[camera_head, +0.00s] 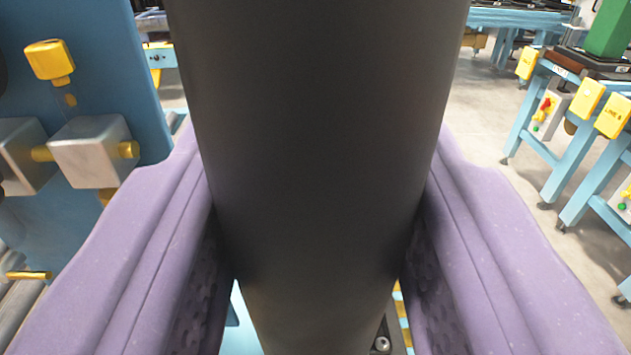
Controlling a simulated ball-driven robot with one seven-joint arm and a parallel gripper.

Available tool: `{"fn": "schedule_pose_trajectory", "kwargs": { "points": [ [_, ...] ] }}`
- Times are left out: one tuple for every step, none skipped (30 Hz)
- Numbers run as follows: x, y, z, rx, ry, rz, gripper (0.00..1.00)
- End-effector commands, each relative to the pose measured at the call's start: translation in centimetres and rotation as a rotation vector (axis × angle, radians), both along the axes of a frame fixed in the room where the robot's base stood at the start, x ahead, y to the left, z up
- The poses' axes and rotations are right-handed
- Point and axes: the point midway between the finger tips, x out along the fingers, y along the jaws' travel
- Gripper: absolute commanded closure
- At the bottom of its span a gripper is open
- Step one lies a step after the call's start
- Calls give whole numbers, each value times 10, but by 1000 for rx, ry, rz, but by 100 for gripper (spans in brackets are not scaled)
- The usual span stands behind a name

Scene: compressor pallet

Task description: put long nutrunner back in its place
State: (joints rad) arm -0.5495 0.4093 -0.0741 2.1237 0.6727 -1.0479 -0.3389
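A thick dark grey cylinder, which looks like the body of the long nutrunner (315,130), fills the middle of the view from the top edge to the bottom. My gripper (318,250) has one purple finger on each side of it. Both finger pads press against the cylinder's sides low in the view, so the gripper is shut on it. The ends of the tool are out of view. The place where it belongs cannot be made out; the cylinder hides most of what lies behind it.
A blue upright panel (120,60) with grey blocks (92,150) and yellow fittings (50,62) stands close on the left. Light blue workbenches (575,150) with yellow boxes and a green object (608,30) stand at the right. Bare floor (485,110) lies between.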

Motion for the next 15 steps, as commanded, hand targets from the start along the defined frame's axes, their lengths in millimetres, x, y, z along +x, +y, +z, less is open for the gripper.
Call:
{"fn": "schedule_pose_trajectory", "kwargs": {
  "points": [
    [0,0,1,1,-6,0,100],
    [0,0,1,1,-6,0,100],
    [0,0,0,1,-6,0,100],
    [0,0,-1,1,-6,0,100],
    [0,0,-1,1,-6,0,100],
    [0,0,-2,1,-6,0,100],
    [0,0,-2,1,-6,0,100],
    [0,0,-3,1,-6,0,100],
    [0,0,-3,1,-6,0,100],
    [0,0,-4,1,-6,0,100],
    [0,0,-4,1,-6,0,100],
    [0,0,-5,1,-6,0,100],
    [0,0,-6,1,-6,0,100],
    [0,0,-6,1,-6,0,100],
    [0,0,-7,1,-6,0,100]
  ]
}}
